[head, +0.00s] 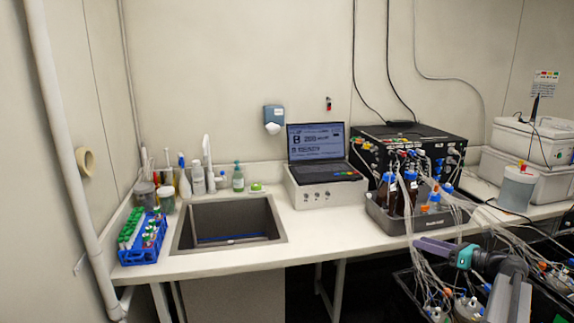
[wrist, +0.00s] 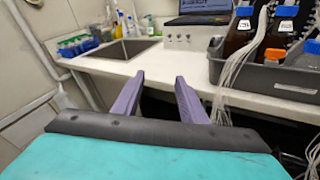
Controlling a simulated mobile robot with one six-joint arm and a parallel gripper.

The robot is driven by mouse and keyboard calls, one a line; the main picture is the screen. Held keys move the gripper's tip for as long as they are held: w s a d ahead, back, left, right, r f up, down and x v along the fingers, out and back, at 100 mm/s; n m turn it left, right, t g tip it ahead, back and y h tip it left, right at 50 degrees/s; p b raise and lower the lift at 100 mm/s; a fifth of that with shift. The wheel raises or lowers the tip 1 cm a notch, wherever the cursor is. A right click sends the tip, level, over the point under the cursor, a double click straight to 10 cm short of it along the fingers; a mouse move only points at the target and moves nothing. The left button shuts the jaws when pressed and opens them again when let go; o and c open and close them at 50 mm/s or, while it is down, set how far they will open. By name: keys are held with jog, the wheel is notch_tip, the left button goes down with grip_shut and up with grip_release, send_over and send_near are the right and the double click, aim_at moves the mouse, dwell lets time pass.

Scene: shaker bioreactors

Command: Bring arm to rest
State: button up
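My gripper (wrist: 159,78) shows in the wrist view as two purple fingers with a clear gap between them. It is open and nothing is between the fingers. They point toward the front edge of the white bench (wrist: 118,66). In the head view my gripper (head: 418,245) is at the lower right, in front of the bench edge and below the grey tray of bottles. The teal band and dark links of my arm show behind it. Fingertip detail is too small to tell there.
A grey tray (head: 388,224) holds brown bottles with tubes hanging down near my arm. Vessels with tubing (head: 470,307) stand low at the lower right. A sink (head: 228,222), blue tube rack (head: 143,255) and laptop (head: 322,150) are on the bench. Floor left of my arm looks clear.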

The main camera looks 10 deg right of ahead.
jog(key=w+a+f+m+t, duration=0.1)
jog(key=w+a+f+m, duration=0.1)
jog(key=w+a+f, duration=0.5)
jog(key=w+a+f+m, duration=0.2)
jog(key=a+f, duration=0.1)
jog(key=a, duration=0.7)
jog(key=w+a+f+m+t, duration=0.1)
jog(key=w+a+f+m, duration=0.1)
jog(key=w+a+f, duration=0.55)
jog(key=s+a+f+m+g+h, duration=0.1)
jog(key=s+a+f+m+h, duration=0.15)
jog(key=a+f+m, duration=0.45)
jog(key=s+a+f+m+h, duration=0.2)
jog(key=a+f+m+h, duration=0.15)
jog(key=a+f, duration=0.35)
jog(key=s+a+f+m+g+h, duration=0.15)
jog(key=s+f+m+g, duration=0.4)
jog(key=s+f, duration=0.65)
jog(key=s+a+f+m+g+h, duration=0.15)
jog(key=s+f+m+g, duration=0.45)
jog(key=s+f, duration=0.65)
jog(key=s+a+r+m+g, duration=0.1)
jog(key=s+m+g, duration=0.3)
jog(key=s, duration=0.8)
jog(key=s+a+m+g+y, duration=0.1)
jog(key=s+m+g, duration=0.4)
jog(key=s, duration=0.7)
jog(key=shift+s+a+r+m+b, duration=0.35)
jog(key=shift+a+m+b, duration=0.1)
jog(key=shift+a+m, duration=0.35)
